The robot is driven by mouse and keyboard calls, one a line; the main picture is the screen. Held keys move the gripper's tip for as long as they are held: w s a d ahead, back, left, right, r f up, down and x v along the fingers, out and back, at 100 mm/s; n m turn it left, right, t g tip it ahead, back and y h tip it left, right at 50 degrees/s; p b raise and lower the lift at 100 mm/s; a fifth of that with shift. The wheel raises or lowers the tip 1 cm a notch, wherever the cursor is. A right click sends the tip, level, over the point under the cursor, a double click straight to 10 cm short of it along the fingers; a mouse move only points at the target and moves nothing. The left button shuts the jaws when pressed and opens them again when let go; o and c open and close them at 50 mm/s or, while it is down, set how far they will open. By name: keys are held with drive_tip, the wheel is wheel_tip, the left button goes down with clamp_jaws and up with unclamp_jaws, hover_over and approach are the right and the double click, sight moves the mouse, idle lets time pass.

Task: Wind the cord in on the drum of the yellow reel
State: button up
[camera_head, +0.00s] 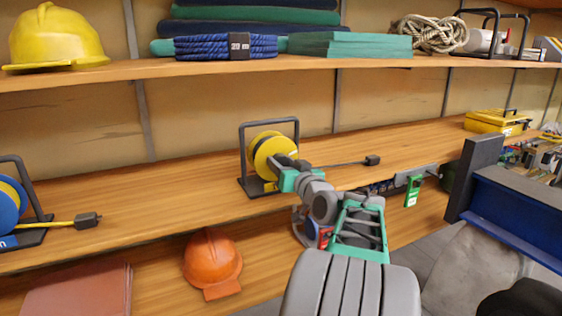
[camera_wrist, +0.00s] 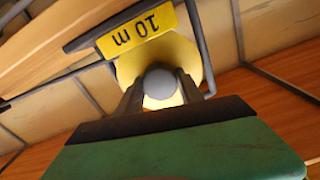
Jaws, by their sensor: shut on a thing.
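The yellow reel (camera_head: 265,146) stands in a dark frame on the middle shelf. Its cord (camera_head: 335,164) lies out to the right along the shelf and ends in a dark plug (camera_head: 372,160). My gripper (camera_head: 283,162) is at the front of the reel and hides part of the drum. In the wrist view, my gripper (camera_wrist: 160,88) has its two dark fingers on either side of a round grey knob (camera_wrist: 159,84), shut on it. Behind it shows the yellow drum face (camera_wrist: 190,57), with a yellow "10 m" label (camera_wrist: 138,28) on the frame.
A blue reel (camera_head: 10,203) with a yellow cord and plug stands at the left. An orange helmet (camera_head: 212,262) sits on the shelf below. The upper shelf (camera_head: 290,66) is above my arm. A yellow toolbox (camera_head: 495,121) stands at the right.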

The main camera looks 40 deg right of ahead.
drive_tip(key=m+p, duration=0.1)
drive_tip(key=m, duration=0.1)
drive_tip(key=m+p, duration=0.3)
drive_tip(key=m, duration=0.1)
drive_tip(key=shift+r+p, duration=0.25)
drive_tip(key=shift+p, duration=0.05)
drive_tip(key=m+p, duration=0.3)
drive_tip(key=m, duration=0.1)
drive_tip(key=m+p, duration=0.3)
drive_tip(key=p, duration=0.1)
drive_tip(key=shift+m, duration=0.3)
drive_tip(key=m+p, duration=0.7)
drive_tip(key=p, duration=0.1)
drive_tip(key=m+p, duration=0.3)
drive_tip(key=shift+f+m+p, duration=0.1)
drive_tip(key=shift+m+p, duration=0.2)
drive_tip(key=shift+f+m+p, duration=0.15)
drive_tip(key=shift+m+p, duration=0.9)
drive_tip(key=shift+m, duration=0.15)
drive_tip(key=shift+f, duration=0.1)
